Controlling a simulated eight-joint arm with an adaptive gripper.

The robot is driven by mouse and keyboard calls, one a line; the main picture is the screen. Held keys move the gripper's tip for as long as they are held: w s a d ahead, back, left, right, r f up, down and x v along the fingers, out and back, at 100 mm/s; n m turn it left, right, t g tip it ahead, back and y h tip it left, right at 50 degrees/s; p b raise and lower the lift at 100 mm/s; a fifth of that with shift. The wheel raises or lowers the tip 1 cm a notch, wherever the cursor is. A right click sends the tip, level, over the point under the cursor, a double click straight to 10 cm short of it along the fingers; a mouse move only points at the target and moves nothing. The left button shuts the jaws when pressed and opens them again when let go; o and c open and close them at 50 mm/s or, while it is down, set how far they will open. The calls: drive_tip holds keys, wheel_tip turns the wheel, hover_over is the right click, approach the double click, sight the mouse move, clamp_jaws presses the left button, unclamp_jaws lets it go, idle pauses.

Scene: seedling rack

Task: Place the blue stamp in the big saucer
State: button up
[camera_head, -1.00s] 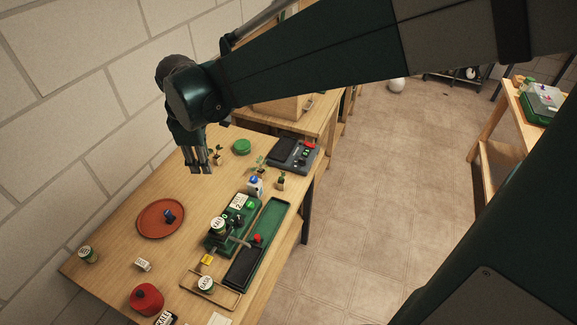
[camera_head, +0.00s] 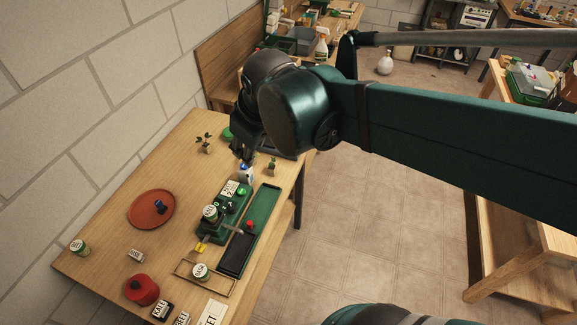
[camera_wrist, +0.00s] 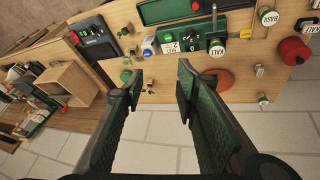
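The big saucer (camera_head: 134,213) is a round terracotta dish on the left part of the table. The blue stamp (camera_head: 160,206), small and dark blue, stands inside it, right of its middle. In the wrist view the saucer (camera_wrist: 222,77) shows partly behind a finger, and I cannot make out the stamp there. My gripper (camera_wrist: 160,72) is open, with nothing between its fingers. In the head view my gripper (camera_head: 245,150) is above the far right part of the table, well away from the saucer, partly hidden by my wrist.
Green seedlings (camera_head: 204,142) stand nearby. A green tray (camera_head: 263,208) and a green device with labelled knobs lie at the table's right edge. Table around the saucer is clear.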

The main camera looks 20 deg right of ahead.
drive_tip(key=s+d+f+m+t, duration=0.1)
drive_tip(key=s+d+m+t, duration=0.1)
drive_tip(key=s+d+m, duration=0.3)
drive_tip(key=shift+s+d+f+m, duration=0.4)
drive_tip(key=shift+s+d, duration=0.3)
drive_tip(key=shift+s, duration=1.35)
